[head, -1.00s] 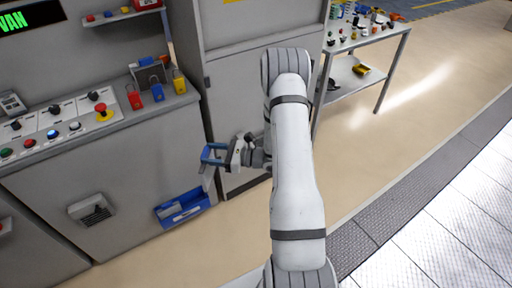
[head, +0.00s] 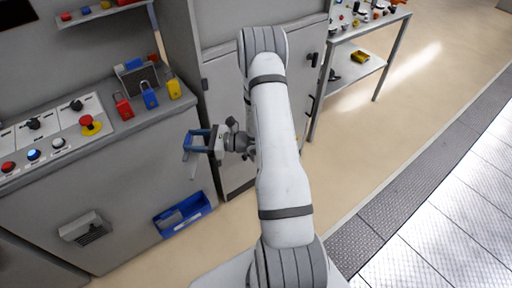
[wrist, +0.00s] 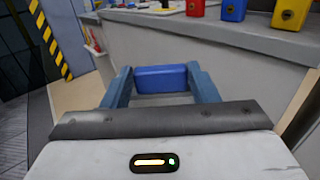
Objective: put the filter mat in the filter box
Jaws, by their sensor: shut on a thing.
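My gripper (head: 190,144), with blue fingers, is in the air in front of the grey cabinet, above and a little right of the blue box. In the wrist view the mat (wrist: 160,100) is a grey strip between the fingers. An open blue box (head: 196,206) is low by the cabinet front, with a grey piece inside. A grey louvred box (head: 85,228) is on the cabinet front to its left. I cannot tell which is the filter box.
The sloped control panel (head: 62,128) with buttons is above the louvred box. Red, blue and yellow padlocks (head: 149,97) stand on the cabinet ledge. A tall grey cabinet (head: 222,95) is behind my arm. A table (head: 345,30) with small parts stands at the back right.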

